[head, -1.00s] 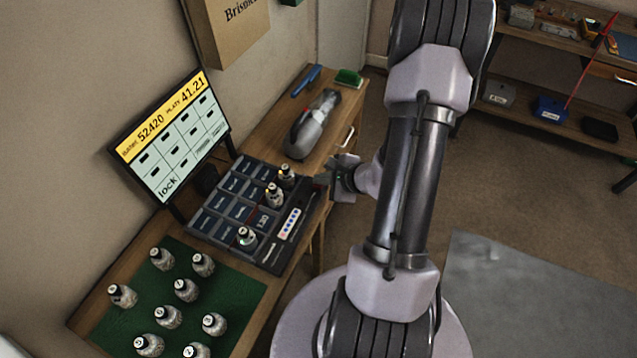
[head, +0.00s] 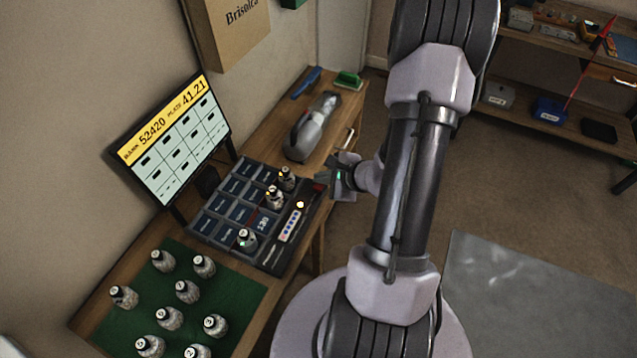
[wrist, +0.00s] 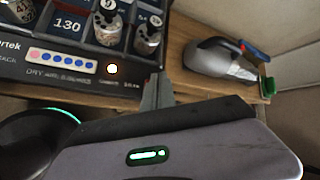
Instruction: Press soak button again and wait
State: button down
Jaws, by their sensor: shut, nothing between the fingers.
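The dark control panel (head: 240,213) lies on the wooden bench with a grid of labelled cells. Near its right edge is a glowing round button (head: 300,204), which also shows lit in the wrist view (wrist: 111,69). Its small label is not clearly legible, so I cannot tell whether it is the soak button. A strip of coloured dots (head: 290,225) lies beside it. My gripper (head: 325,181) is shut and empty, just beyond the panel's right edge and apart from the lit button. In the wrist view its fingers (wrist: 157,92) show to the right of the button.
Small bottles (head: 275,197) stand on the panel, and several more stand on a green mat (head: 232,290). A monitor (head: 175,140) reads 52420 and 41.21. A handheld vacuum (head: 313,127), a blue tool (head: 306,82) and a green brush (head: 347,80) lie farther back.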

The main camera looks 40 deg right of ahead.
aim_at(321, 187)
jog(key=shift+r+p, duration=1.65)
jog(key=shift+r, duration=0.9)
